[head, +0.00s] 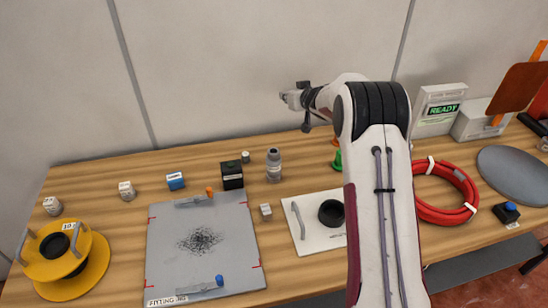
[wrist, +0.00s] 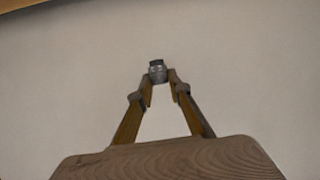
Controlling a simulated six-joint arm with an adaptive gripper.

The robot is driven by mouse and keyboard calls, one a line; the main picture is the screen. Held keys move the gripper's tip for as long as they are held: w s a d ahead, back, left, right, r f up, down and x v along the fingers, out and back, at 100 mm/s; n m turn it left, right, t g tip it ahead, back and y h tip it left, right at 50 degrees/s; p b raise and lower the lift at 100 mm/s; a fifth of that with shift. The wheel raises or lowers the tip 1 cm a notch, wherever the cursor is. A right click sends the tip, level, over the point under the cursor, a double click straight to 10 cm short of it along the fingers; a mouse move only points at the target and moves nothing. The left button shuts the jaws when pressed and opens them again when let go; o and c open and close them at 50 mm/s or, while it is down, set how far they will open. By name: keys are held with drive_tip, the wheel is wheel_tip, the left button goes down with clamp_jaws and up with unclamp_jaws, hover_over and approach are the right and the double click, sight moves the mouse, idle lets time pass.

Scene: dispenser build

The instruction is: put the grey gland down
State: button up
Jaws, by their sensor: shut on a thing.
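My gripper (head: 287,97) is raised well above the table, pointing left in front of the pale wall. In the wrist view my gripper (wrist: 159,80) has its two fingers closed on the grey gland (wrist: 157,66), a small ribbed grey piece with a dark top. Only wall lies behind the gland there. In the head view the gland is tiny at the fingertips, and its details cannot be made out.
A grey fitting mat (head: 165,259) with two tools lies on the table. Behind it stand a black box (head: 232,176) and a grey bottle-like part (head: 273,166). A white board (head: 308,239) lies right of the mat, a red hose coil (head: 426,211) farther right, a yellow spool (head: 60,289) left.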

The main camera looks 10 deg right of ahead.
drive_tip(key=s+a+f+n+g+y, duration=0.3)
drive_tip(key=s+a+f+n+y, duration=0.2)
drive_tip(key=s+a+n+y, duration=0.1)
drive_tip(key=s+n+y, duration=0.1)
drive_tip(key=s, duration=0.1)
drive_tip(key=shift+s+f+g, duration=0.3)
drive_tip(key=shift+s+f, duration=0.05)
drive_tip(key=shift+s, duration=0.05)
drive_tip(key=shift+f, duration=0.1)
idle(0.5)
drive_tip(key=shift+f, duration=3.05)
drive_tip(key=shift+f, duration=1.9)
drive_tip(key=shift+f, duration=0.1)
